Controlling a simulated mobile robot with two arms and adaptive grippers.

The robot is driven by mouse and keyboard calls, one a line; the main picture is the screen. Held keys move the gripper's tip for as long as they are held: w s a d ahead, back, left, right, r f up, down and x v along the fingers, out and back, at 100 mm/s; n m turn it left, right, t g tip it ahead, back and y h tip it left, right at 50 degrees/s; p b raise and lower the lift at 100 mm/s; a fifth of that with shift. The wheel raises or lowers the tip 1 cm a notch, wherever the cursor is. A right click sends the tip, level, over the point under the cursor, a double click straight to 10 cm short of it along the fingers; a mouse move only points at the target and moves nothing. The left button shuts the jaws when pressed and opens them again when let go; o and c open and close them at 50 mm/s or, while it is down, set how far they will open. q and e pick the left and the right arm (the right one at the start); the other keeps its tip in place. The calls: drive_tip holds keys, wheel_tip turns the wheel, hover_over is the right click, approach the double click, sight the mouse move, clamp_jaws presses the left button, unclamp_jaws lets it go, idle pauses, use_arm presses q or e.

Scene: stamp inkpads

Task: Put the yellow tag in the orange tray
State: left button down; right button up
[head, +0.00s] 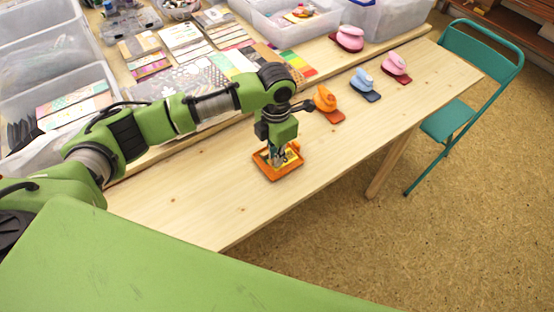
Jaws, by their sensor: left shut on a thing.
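The orange tray (266,174) lies on the wooden table near its front edge. My left gripper (279,160) points down over the tray, with its fingertips inside or just above it. It is shut on the yellow tag (291,153), which shows only in part behind the fingers. I cannot tell whether the tag touches the tray floor. My right gripper does not show.
Orange (325,99), blue (361,81) and pink punches stand on the table to the right of my left gripper. Paper sheets (185,40) and clear plastic bins (80,80) fill the back. A teal folding chair (452,118) stands at the right. The front left tabletop is clear.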

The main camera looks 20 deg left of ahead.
use_arm(q)
wheel_tip(320, 180, down, 2)
drive_tip(key=shift+f, duration=0.2)
drive_tip(key=shift+d+f, duration=0.1)
drive_tip(key=shift+d, duration=0.05)
drive_tip(key=c, duration=2.4)
unclamp_jaws()
drive_tip(key=shift+f, duration=0.15)
drive_tip(key=shift+c, duration=0.2)
wheel_tip(320, 180, up, 12)
drive_tip(key=shift+r+b, duration=0.2)
drive_tip(key=shift+b, duration=0.1)
drive_tip(key=shift+s+f, duration=0.1)
